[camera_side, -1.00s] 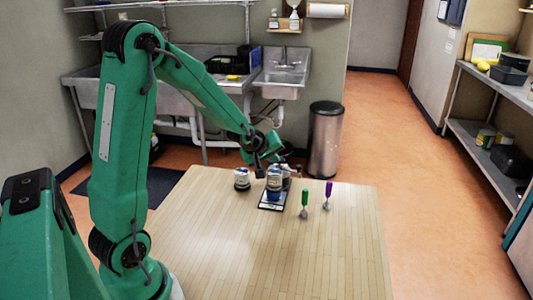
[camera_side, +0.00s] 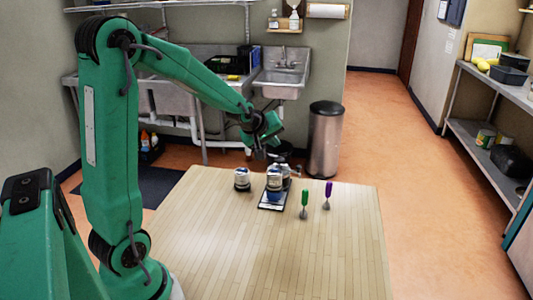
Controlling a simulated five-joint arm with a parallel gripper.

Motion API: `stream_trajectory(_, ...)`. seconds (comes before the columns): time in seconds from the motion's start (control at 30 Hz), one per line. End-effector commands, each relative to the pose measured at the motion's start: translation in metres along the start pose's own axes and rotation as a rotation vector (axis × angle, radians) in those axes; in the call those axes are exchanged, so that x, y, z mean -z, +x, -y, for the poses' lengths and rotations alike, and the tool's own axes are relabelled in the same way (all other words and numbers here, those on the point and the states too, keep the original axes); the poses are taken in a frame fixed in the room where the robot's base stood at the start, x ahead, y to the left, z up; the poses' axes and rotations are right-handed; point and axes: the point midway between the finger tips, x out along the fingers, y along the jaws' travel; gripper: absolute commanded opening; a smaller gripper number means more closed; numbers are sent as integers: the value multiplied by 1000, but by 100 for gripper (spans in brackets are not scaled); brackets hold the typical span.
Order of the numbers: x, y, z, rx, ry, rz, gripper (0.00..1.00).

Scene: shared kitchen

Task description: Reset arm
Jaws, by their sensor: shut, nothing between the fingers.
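My gripper (camera_side: 263,154) is at the end of my green arm, above the far part of the wooden table (camera_side: 270,255). It is shut and holds nothing. It is just above and slightly left of a jar with a blue lower part (camera_side: 274,183), which stands upright on a small dark-edged tray (camera_side: 270,206). The gripper looks apart from the jar. A second jar (camera_side: 242,180) stands to the left on the bare table. A third item behind the blue jar is partly hidden.
A green-handled tool (camera_side: 304,198) and a purple-handled tool (camera_side: 328,190) stand on the table right of the tray. The table's front and right are clear. A trash can (camera_side: 326,140) and sink (camera_side: 281,75) stand behind. Shelves (camera_side: 500,100) are at the right.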

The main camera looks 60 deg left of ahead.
Motion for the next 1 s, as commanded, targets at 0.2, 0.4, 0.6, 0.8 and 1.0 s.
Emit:
stream_trajectory(0.2, 0, 0, 0, 0, 0, 0, 0)
stream_trajectory(0.4, 0, 0, 0, 0, 0, 0, 0)
stream_trajectory(0.6, -2, -3, -1, -1, 12, 4, 0)
stream_trajectory(0.8, -15, -25, -8, -2, 92, 32, 0)
stream_trajectory(1.0, -41, -67, -14, -4, 256, 90, 0)
